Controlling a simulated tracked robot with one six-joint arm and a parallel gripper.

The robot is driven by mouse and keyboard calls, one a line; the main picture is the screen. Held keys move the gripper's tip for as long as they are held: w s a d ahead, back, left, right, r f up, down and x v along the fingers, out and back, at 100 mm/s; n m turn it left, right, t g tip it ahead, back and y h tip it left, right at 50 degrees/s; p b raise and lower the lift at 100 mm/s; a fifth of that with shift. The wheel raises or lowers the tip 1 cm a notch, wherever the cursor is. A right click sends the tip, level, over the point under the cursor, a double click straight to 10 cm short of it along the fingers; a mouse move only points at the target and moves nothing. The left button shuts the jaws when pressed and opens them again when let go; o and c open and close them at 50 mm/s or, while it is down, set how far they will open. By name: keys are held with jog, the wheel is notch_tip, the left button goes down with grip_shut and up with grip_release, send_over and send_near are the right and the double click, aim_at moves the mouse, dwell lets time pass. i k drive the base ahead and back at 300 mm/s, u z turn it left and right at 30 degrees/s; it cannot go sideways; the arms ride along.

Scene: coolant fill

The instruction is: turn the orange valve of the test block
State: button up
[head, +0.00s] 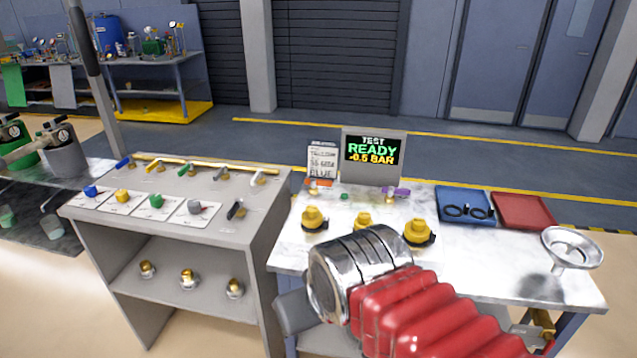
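The test block's grey panel (399,170) stands at the back of the right-hand white marble table. Its screen (370,151) reads "TEST READY -0.5 BAR" in green and yellow. The orange valve (318,183) is a small flat handle at the panel's left foot, below a white card. A purple handle (396,191) sits at the right foot, with a small green part between them. My arm, with a red ribbed sleeve and chrome joint, reaches in from the lower right, in front of the table. My gripper's fingers do not show. Nothing visible touches the orange valve.
Several yellow-capped fittings (313,218) stand before the panel. A blue tray (464,197) with black rings, a red tray (524,222) and a metal funnel (572,248) are to the right. A grey bench (195,228) with coloured valves stands left, across a narrow gap.

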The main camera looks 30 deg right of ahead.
aim_at(313, 182)
jog(key=u, duration=0.05)
jog(key=i, duration=1)
jog(key=z, duration=0.05)
